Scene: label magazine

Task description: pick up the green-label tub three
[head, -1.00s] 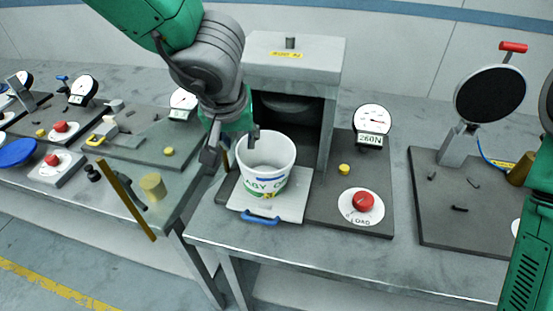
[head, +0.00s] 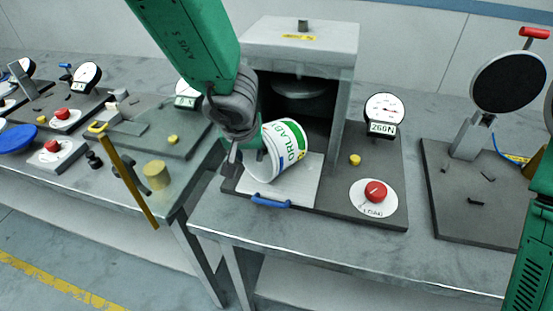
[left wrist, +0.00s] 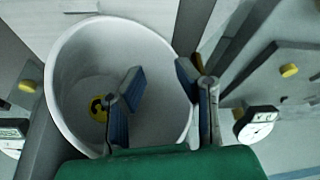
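The white tub (head: 289,145) with green label lettering is tipped over in the head view, its mouth turned left toward my left gripper (head: 256,164). It leans above the pale plate (head: 296,188); whether its lower edge touches the plate I cannot tell. In the left wrist view the tub (left wrist: 75,62) is seen through its mouth, with a yellow mark inside. There my left gripper (left wrist: 158,88) has one blue-padded finger over the mouth and the other at the right rim, with a clear gap between them. No firm pinch shows. My right gripper is out of view.
The grey press housing (head: 300,46) stands close behind the tub. A red button (head: 375,191) and a gauge (head: 385,110) are to the right. A blue handle (head: 271,201) fronts the plate. A yellow-brown bar (head: 130,182) is at left.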

